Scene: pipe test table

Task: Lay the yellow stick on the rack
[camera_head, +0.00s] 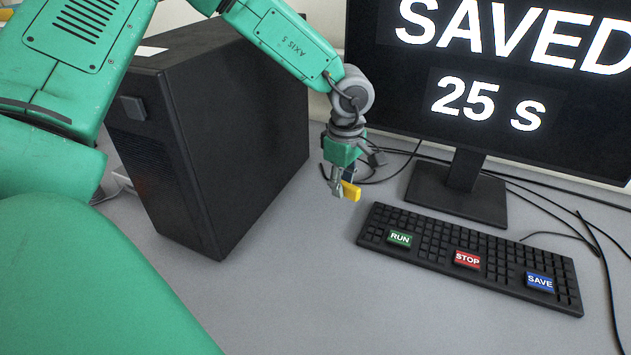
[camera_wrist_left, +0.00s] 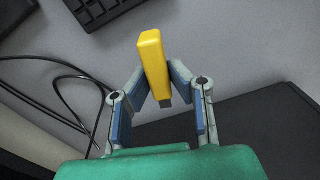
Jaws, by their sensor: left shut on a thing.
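The yellow stick (camera_head: 351,191) is held in my left gripper (camera_head: 344,187), above the grey table between the black computer tower and the keyboard. In the left wrist view the yellow stick (camera_wrist_left: 152,58) stands out between the two blue-padded fingers of the left gripper (camera_wrist_left: 158,82), which are shut on it. Its lower end is dark. No rack shows in either view. My right gripper is not in view.
A black computer tower (camera_head: 215,130) stands left of my left gripper. A black keyboard (camera_head: 470,250) with RUN, STOP and SAVE keys lies to the right. A monitor (camera_head: 500,90) reads "SAVED 25 s". Cables (camera_head: 590,240) lie behind. The front table is clear.

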